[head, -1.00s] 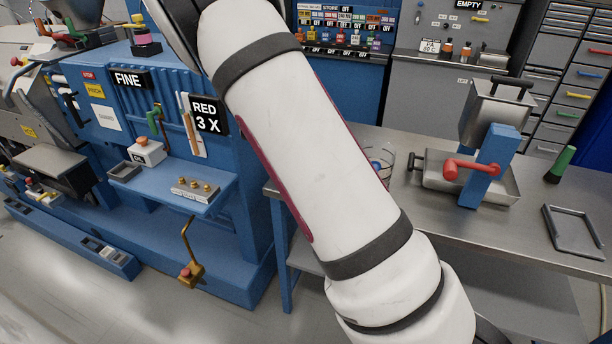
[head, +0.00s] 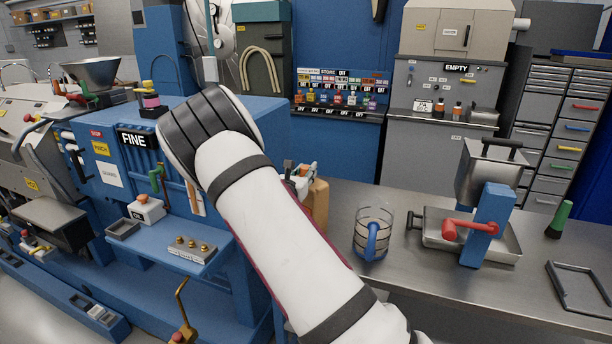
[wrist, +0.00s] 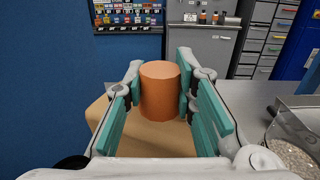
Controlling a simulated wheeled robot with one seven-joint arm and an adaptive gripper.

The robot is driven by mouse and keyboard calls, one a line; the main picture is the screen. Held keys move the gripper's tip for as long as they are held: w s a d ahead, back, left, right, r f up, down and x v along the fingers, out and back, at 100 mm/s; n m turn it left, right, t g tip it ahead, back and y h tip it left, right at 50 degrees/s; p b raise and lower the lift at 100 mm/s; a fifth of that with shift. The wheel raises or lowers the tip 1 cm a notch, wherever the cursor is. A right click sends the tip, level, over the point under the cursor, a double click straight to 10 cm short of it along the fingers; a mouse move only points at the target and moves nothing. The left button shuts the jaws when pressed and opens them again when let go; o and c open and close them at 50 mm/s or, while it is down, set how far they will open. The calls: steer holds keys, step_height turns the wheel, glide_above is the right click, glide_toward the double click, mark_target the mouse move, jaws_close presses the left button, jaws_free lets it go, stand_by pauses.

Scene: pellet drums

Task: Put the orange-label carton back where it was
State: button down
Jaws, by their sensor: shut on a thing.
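My gripper (wrist: 160,78) has its teal-padded fingers on both sides of an orange cylinder (wrist: 160,97) and is shut on it. A tan body (wrist: 150,138) lies directly under the cylinder; I cannot tell whether the two are one piece. In the head view my gripper (head: 299,171) is mostly hidden behind my arm. The tan body (head: 318,206) shows just right of the arm, at the left end of the steel bench (head: 420,290). No orange label faces either camera, so I cannot confirm this as the carton.
A clear jug with a blue handle (head: 373,235) stands on the bench right of the tan body. A metal hopper with a red crank (head: 487,200) stands farther right, near an empty grey tray frame (head: 580,288). The blue machine (head: 250,250) is close on the left.

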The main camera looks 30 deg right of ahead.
steer(key=shift+f, duration=0.55)
steer(key=c, duration=1.3)
jaws_free()
